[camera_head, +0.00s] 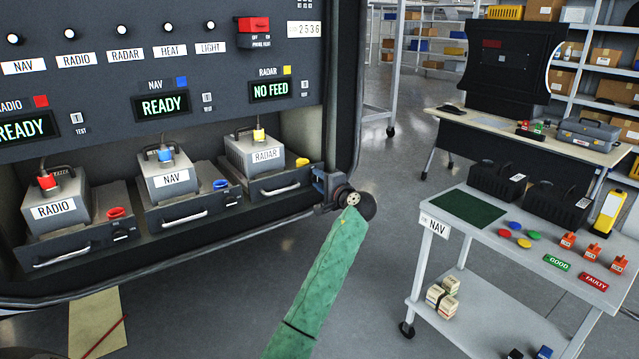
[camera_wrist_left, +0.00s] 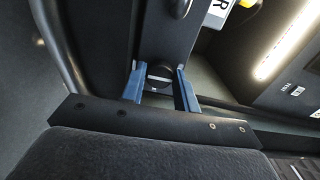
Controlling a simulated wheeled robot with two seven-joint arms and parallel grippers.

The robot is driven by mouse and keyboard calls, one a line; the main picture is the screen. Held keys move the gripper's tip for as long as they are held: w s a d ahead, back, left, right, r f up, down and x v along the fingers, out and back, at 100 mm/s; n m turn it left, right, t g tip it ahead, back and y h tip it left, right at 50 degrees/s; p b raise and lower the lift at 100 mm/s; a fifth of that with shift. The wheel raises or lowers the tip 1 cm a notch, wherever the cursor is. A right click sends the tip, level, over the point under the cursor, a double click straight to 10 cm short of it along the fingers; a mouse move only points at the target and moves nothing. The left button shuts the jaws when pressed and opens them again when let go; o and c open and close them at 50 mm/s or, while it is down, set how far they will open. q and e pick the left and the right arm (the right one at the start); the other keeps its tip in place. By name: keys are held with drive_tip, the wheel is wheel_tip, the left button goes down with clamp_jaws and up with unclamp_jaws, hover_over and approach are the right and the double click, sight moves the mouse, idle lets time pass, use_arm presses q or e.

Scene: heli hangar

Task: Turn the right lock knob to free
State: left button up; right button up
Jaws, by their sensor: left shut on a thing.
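The RADAR tray (camera_head: 285,183) sits at the right end of the equipment bay, with a grey RADAR unit (camera_head: 250,150) and a yellow knob (camera_head: 302,162). My left gripper (camera_head: 320,184) is at the tray's right front corner. In the left wrist view my left gripper (camera_wrist_left: 160,84) has its two blue fingers on either side of a small dark knob (camera_wrist_left: 160,70) with a pale mark, shut on it. In the head view the gripper hides this knob, and I cannot tell its turn angle. My right gripper is not in view.
The NAV tray (camera_head: 190,211) and RADIO tray (camera_head: 85,250) are to the left. The RADAR display (camera_head: 270,90) reads NO FEED; the other two read READY. A cart (camera_head: 490,262) with coloured discs and tags stands at right. Open floor lies between cart and bay.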

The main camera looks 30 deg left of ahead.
use_arm(q)
drive_tip(key=o, duration=0.9)
drive_tip(key=shift+o, duration=0.2)
drive_tip(key=shift+s+d+f, duration=0.1)
drive_tip(key=shift+d, duration=0.1)
drive_tip(key=b+v, duration=0.1)
drive_tip(key=v, duration=0.6)
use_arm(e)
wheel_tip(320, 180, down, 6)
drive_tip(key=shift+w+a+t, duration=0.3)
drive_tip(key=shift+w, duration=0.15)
use_arm(q)
drive_tip(key=shift+d, duration=0.1)
